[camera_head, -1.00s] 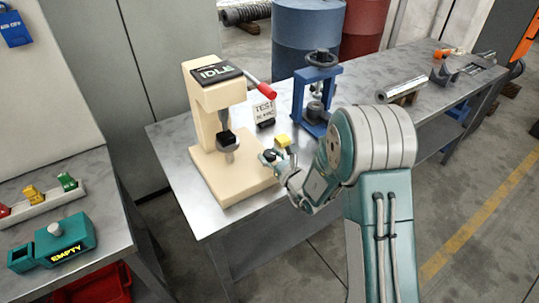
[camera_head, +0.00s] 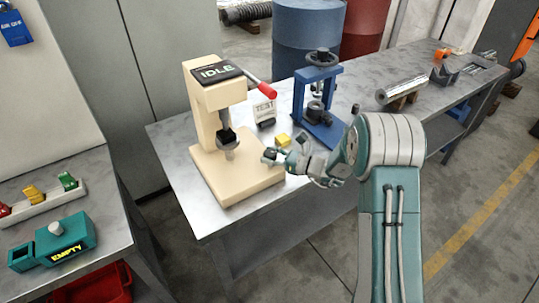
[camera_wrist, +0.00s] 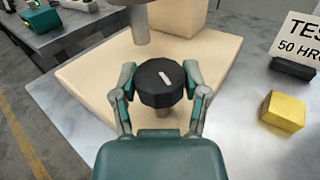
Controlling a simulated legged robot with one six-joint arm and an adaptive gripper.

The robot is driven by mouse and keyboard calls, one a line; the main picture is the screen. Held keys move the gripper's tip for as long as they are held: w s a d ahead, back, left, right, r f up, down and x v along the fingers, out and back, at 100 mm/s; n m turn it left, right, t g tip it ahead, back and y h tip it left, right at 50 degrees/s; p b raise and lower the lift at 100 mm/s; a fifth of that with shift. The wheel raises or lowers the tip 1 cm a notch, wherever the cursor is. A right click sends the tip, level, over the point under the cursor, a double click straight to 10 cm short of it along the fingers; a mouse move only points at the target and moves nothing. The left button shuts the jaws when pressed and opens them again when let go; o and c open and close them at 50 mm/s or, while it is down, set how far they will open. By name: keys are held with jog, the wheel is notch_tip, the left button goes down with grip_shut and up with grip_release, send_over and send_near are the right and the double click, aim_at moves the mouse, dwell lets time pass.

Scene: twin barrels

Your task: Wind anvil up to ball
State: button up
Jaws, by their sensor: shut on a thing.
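The cream bench tester (camera_head: 205,100) stands on the grey table, with a sign reading IDLE on top and a red-tipped lever (camera_head: 262,90). Under its head are a dark part (camera_head: 226,135) and a grey part (camera_head: 230,150); I cannot tell which is anvil or ball, or the gap between them. My gripper (camera_wrist: 160,90) is shut on a black faceted knob (camera_wrist: 158,82) with a white mark, one finger on each side. In the head view my gripper (camera_head: 272,156) is at the base's right edge.
A yellow block (camera_head: 283,140) lies right of the base, near a TEST card (camera_head: 265,109). A blue press (camera_head: 318,95) stands behind my arm. A teal box reading EMPTY (camera_head: 65,240) sits on the left table. Barrels (camera_head: 305,40) stand behind.

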jog(key=n+g, duration=0.1)
jog(key=g, duration=0.1)
jog(key=n+g+y, duration=0.1)
jog(key=n+g, duration=0.1)
jog(key=g, duration=0.1)
jog(key=shift+w+n+g, duration=0.1)
jog(key=shift+n+g, duration=0.2)
jog(key=shift+r+n+g+h, duration=0.15)
jog(key=shift+n+g, duration=0.7)
jog(key=shift+g, duration=0.45)
jog(key=shift+f+n+g+h, duration=0.15)
jog(key=shift+n+g, duration=0.7)
jog(key=shift+g, duration=0.45)
jog(key=shift+r, duration=0.15)
jog(key=o, duration=1.1)
jog(key=shift+o, duration=0.2)
jog(key=v, duration=1.2)
jog(key=shift+w, duration=0.15)
